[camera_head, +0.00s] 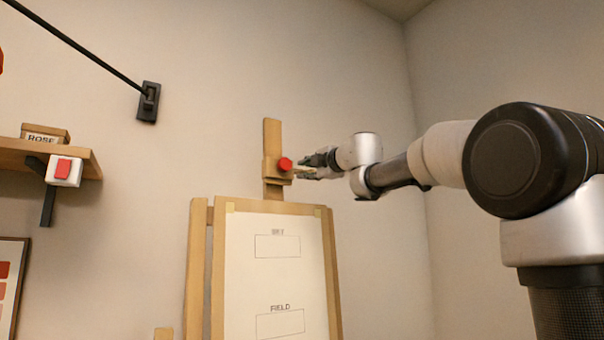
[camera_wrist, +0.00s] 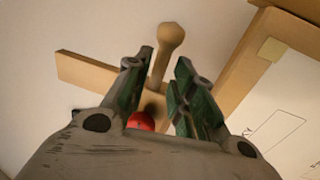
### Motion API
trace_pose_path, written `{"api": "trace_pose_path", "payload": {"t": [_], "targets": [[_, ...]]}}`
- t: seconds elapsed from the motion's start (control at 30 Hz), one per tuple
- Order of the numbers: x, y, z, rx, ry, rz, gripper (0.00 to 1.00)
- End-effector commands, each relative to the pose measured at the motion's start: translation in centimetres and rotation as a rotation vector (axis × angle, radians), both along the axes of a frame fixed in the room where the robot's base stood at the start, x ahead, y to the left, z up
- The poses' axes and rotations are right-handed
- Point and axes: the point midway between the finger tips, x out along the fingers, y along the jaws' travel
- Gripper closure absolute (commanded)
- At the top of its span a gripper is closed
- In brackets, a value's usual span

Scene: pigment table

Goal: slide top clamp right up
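The top clamp (camera_head: 270,171) is a wooden block around the easel's upright mast (camera_head: 272,134), above the drawing board. It has a red knob (camera_head: 285,164) on its front, which shows partly in the wrist view (camera_wrist: 141,121), low between the fingers. A wooden peg with a rounded end (camera_wrist: 168,52) sticks out of the clamp's right side. My gripper (camera_head: 307,165) is at the clamp's right, level with it. In the wrist view my gripper (camera_wrist: 162,72) is open with the peg between its fingers. Whether a finger touches the peg is not clear.
The easel frame (camera_head: 195,270) holds a white sheet (camera_head: 270,286) with printed boxes below the clamp. A shelf (camera_head: 80,160) with a ROSE box (camera_head: 45,134) is at the far left. A black wall bracket (camera_head: 148,101) is at upper left. The wall around the mast's top is clear.

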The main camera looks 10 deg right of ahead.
Motion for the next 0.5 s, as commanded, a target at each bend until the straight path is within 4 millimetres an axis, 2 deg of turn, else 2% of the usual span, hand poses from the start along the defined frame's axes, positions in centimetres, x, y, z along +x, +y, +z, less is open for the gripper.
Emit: {"api": "trace_pose_path", "payload": {"t": [0.03,0.2,0.33,0.5], "targets": [[-1.3,-0.5,0.0,0.000,-0.001,-0.002,0.75],[-4.6,-1.6,-0.2,0.000,-0.001,-0.002,0.75],[-6.3,-2.1,-0.3,0.000,0.000,-0.002,0.75],[-7.1,-2.3,-0.4,0.000,0.000,0.000,0.75]]}}
